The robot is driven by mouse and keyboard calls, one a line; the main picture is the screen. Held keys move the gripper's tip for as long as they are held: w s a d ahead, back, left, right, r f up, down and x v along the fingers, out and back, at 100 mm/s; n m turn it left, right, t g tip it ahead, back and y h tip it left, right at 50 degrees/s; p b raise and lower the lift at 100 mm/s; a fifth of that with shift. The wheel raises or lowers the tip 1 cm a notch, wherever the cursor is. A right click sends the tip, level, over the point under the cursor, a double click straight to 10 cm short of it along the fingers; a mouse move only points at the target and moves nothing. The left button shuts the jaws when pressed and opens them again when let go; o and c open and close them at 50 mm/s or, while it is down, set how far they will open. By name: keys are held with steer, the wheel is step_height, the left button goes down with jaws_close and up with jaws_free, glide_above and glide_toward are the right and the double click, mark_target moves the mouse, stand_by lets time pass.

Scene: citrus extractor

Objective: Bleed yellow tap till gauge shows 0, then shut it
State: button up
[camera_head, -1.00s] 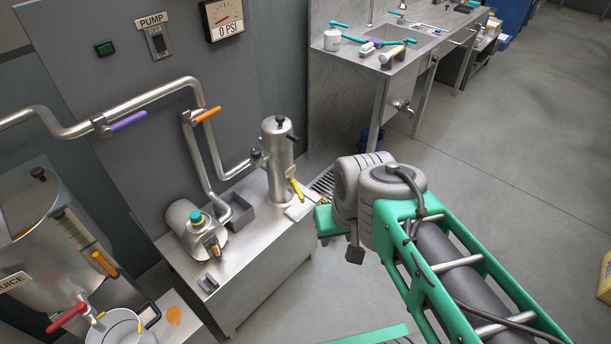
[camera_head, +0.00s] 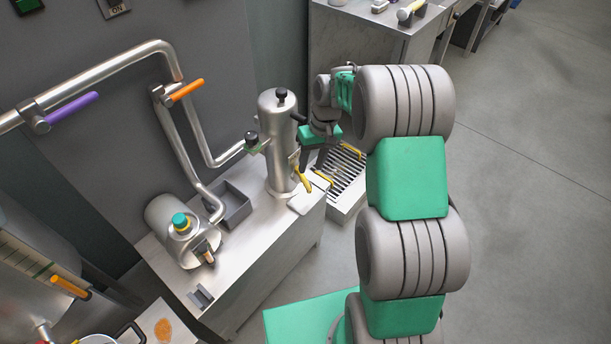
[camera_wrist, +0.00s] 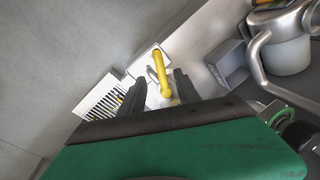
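The yellow tap (camera_head: 303,180) is on the lower right side of the upright steel cylinder (camera_head: 276,145) in the head view. Its yellow handle (camera_wrist: 160,70) shows in the wrist view. My gripper (camera_head: 335,165) is just right of the cylinder, above the slatted drain. In the wrist view my gripper (camera_wrist: 160,82) is open, its dark fingers on either side of the yellow handle in the picture. They look apart from it, and the depth between them is unclear. The pressure gauge is out of view now.
A slatted drain (camera_head: 345,178) lies right of the steel bench (camera_head: 250,262). Pipes with a purple handle (camera_head: 72,109) and an orange handle (camera_head: 186,89) run along the panel. A pump (camera_head: 175,228) stands left of the cylinder. Open floor (camera_head: 530,220) lies to the right.

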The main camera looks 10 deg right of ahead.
mark_target(307, 182)
steer(key=f, duration=0.4)
steer(key=a+f, duration=0.1)
steer(key=f, duration=0.1)
steer(key=shift+s+a+f, duration=0.1)
steer(key=shift+s+f, duration=0.05)
steer(key=shift+f, duration=0.15)
jaws_close()
stand_by(1.0)
